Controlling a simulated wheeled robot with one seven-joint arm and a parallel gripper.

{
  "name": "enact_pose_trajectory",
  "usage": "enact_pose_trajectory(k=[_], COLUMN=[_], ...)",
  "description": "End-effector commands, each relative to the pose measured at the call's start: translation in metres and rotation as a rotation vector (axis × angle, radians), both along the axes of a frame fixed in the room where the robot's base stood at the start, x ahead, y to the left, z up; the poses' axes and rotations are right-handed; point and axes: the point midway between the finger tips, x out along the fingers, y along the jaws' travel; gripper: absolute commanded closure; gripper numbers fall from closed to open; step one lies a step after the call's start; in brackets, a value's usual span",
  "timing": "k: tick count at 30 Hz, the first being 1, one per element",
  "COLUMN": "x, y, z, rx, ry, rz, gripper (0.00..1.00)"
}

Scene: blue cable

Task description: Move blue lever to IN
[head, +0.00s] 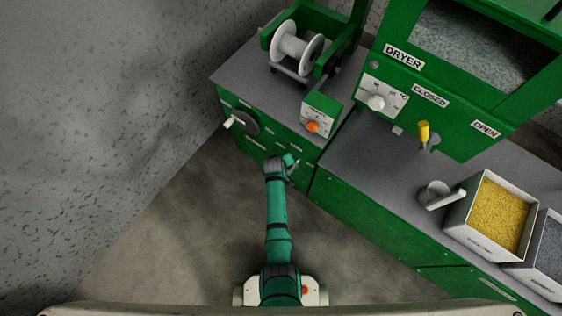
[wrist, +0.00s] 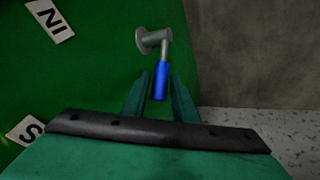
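The blue lever (wrist: 160,82) shows in the wrist view. It is a blue grip on a thin grey rod, fixed to a round grey pivot (wrist: 152,38) on a green panel. The grip points down in the picture, away from the IN label (wrist: 50,20) at upper left. My gripper (wrist: 160,76) is open, with one finger on each side of the blue grip and a gap to both. In the head view my gripper (head: 290,163) is at the green cabinet's front; the blue lever cannot be made out there.
A second label (wrist: 25,130), partly cut off, starts with S. The green cabinet (head: 250,85) carries a white spool (head: 297,46), an orange knob (head: 312,127) and a side crank (head: 240,122). The dryer has a yellow lever (head: 423,133). Floor left of my arm is clear.

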Motion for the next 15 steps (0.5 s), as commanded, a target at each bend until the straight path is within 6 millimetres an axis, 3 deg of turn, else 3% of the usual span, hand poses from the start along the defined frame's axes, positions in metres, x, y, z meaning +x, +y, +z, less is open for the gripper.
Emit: enact_pose_trajectory(k=[15], x=[0.0055], y=[-0.0012], z=[-0.0109], rx=[0.000], ry=[-0.001], rz=[0.000], gripper=[0.75])
